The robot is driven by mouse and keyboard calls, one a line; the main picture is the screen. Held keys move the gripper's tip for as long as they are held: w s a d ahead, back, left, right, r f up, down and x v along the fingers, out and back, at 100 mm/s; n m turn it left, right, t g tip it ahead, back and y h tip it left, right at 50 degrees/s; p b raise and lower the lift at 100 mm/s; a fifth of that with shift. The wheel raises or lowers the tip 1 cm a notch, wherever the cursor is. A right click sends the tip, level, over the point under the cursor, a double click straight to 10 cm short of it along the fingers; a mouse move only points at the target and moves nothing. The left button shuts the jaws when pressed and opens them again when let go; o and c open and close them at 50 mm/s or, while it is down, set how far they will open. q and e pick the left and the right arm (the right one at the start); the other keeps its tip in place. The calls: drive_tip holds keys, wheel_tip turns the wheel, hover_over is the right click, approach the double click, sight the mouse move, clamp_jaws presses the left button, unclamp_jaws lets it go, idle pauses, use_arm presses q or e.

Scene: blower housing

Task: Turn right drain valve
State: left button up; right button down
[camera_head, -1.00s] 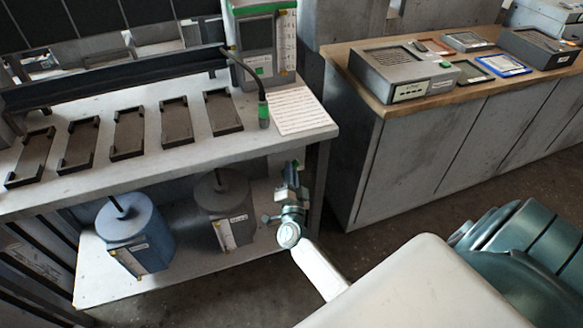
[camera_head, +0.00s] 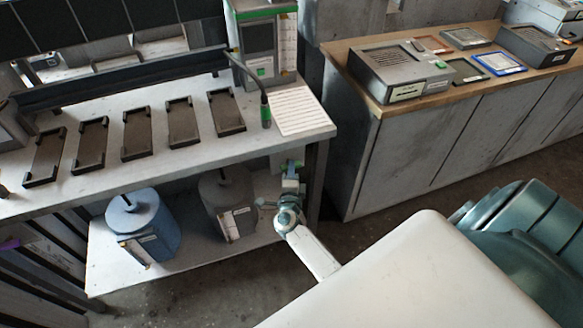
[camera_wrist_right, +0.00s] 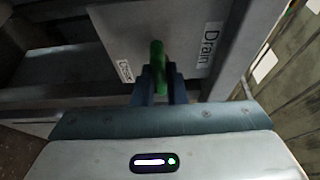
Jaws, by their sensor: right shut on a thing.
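The drain valve shows in the right wrist view as a green handle (camera_wrist_right: 158,62) in front of a grey plate (camera_wrist_right: 130,32). The plate has a "Drain" label (camera_wrist_right: 209,45) on the right and a smaller label (camera_wrist_right: 125,71) on the left, hard to read. My right gripper (camera_wrist_right: 160,84) is shut on the green handle, which stands roughly upright in this picture. In the head view, my right gripper (camera_head: 291,178) is under the right end of the workbench, by its leg. It hides much of the valve there. My left gripper is not in view.
The white workbench (camera_head: 200,155) carries several dark trays and a green-topped device (camera_head: 262,45). On its lower shelf (camera_head: 110,270) stand a blue canister (camera_head: 143,225) and a grey canister (camera_head: 225,205), left of my right gripper. A wood-topped cabinet (camera_head: 385,105) stands to the right.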

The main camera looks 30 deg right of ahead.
idle(0.3)
drive_tip(key=c, duration=1.5)
unclamp_jaws()
drive_tip(key=shift+o, duration=0.2)
drive_tip(key=b+v, duration=0.2)
drive_tip(key=v, duration=0.9)
drive_tip(key=shift+w, duration=0.1)
